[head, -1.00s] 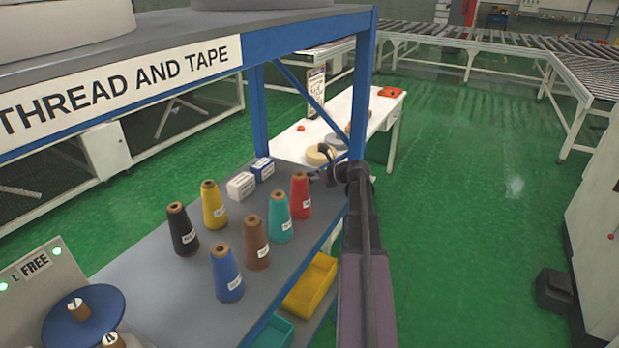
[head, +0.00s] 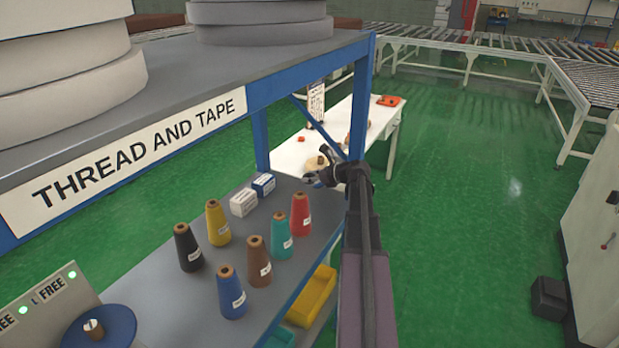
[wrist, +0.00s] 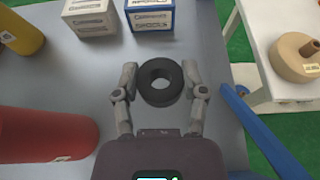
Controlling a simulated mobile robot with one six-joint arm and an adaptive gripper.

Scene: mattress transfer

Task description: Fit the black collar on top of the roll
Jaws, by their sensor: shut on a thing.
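The black collar (wrist: 160,98), a thick ring with a hole in its middle, is between the fingers of my gripper (wrist: 160,80) in the wrist view. The gripper is shut on it, above the grey shelf. A tan roll (wrist: 290,62) with a raised core stands on the white table at the right of the wrist view, apart from the collar. In the head view my gripper (head: 316,180) is by the shelf's far end, in front of the tan roll (head: 315,164). The collar is hard to make out there.
Several thread cones, including a red one (head: 300,214), stand on the grey shelf (head: 165,268). A white box (head: 243,202) and a blue box (head: 263,185) are near the gripper. A blue post (head: 359,100) rises between shelf and white table (head: 350,110).

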